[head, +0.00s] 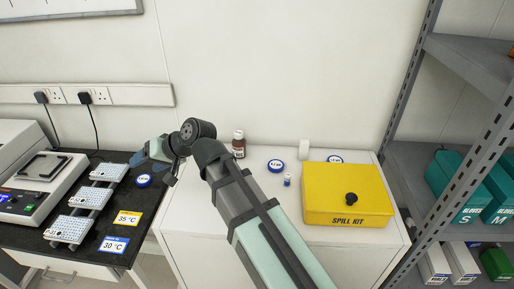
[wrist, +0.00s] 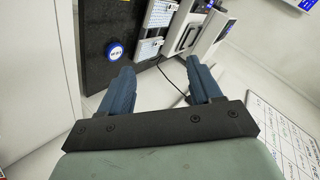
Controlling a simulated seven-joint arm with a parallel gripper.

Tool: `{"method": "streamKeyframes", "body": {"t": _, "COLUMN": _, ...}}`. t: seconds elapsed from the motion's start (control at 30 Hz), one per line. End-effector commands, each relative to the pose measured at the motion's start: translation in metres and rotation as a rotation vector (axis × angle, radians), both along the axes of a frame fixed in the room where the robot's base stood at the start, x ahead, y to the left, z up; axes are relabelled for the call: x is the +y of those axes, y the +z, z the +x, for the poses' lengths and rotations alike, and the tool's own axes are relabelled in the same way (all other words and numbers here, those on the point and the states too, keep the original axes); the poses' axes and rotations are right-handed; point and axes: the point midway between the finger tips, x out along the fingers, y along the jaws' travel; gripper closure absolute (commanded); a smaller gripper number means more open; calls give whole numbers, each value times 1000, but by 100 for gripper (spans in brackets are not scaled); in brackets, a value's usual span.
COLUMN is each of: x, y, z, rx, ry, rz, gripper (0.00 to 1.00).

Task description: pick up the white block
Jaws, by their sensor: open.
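Several white perforated blocks stand in a row on the black bench at the left of the head view: a far one (head: 110,172), a middle one (head: 90,198) and a near one (head: 68,229). I cannot tell which one the task names. Two of them show in the wrist view, one (wrist: 149,49) just beyond the fingers and another (wrist: 160,13) farther up. My gripper (head: 138,158) is over the far part of the bench, near the far block. In the wrist view my gripper (wrist: 160,82) is open, with nothing between its blue fingers.
A blue round disc (head: 144,181) lies right of the blocks, near yellow (head: 127,218) and blue (head: 115,245) temperature cards. A grey instrument (head: 35,180) stands left. The white cabinet holds a brown bottle (head: 239,145), a small vial (head: 287,180) and a yellow spill kit (head: 335,190).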

Motion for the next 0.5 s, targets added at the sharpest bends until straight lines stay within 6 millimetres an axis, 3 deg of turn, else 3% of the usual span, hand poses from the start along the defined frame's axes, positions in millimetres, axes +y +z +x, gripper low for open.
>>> {"method": "streamKeyframes", "body": {"t": 0.03, "x": -19, "y": 8, "z": 11, "rx": 18, "ry": -33, "rz": 5, "gripper": 36}}
{"method": "streamKeyframes", "body": {"t": 0.2, "x": -75, "y": 20, "z": 48, "rx": 49, "ry": -121, "rz": -25, "gripper": 36}}
{"method": "streamKeyframes", "body": {"t": 0.37, "x": -137, "y": 18, "z": 94, "rx": 22, "ry": -211, "rz": -127, "gripper": 36}}
{"method": "streamKeyframes", "body": {"t": 0.5, "x": -202, "y": 11, "z": 138, "rx": -23, "ry": -296, "rz": -266, "gripper": 36}}
